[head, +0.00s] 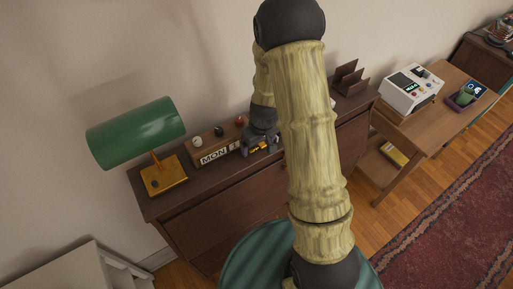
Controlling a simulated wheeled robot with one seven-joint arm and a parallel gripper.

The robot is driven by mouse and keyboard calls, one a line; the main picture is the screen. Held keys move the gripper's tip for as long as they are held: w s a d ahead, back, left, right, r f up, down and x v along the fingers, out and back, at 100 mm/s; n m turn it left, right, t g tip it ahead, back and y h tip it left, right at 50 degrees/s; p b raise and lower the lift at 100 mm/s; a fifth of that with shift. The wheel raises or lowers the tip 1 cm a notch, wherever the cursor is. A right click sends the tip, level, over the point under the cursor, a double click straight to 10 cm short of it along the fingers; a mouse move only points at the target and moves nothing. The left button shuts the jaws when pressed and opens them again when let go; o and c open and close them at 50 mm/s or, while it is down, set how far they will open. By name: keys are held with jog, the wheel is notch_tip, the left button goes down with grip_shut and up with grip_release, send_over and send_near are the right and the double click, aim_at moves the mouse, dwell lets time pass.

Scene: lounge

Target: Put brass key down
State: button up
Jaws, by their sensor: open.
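My gripper (261,145) is at the top of the dark wooden cabinet (196,192), just right of the wooden calendar block reading MON (215,155). It is open and partly hidden by my arm. Small yellow and dark bits show at the fingers. I cannot tell whether any of them is the brass key, and I see no clear key elsewhere.
A green-shaded lamp (136,131) with a brass base stands left of the calendar. A brown letter rack (348,79) stands behind my arm's right side. A white machine (411,89) and a small purple tray (462,99) sit on the side table (440,118).

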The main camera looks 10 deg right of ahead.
aim_at(258, 147)
jog(key=c, duration=1.1)
jog(key=shift+r, duration=0.1)
notch_tip(258, 147, up, 10)
jog(key=b, duration=0.2)
jog(key=shift+b, duration=0.35)
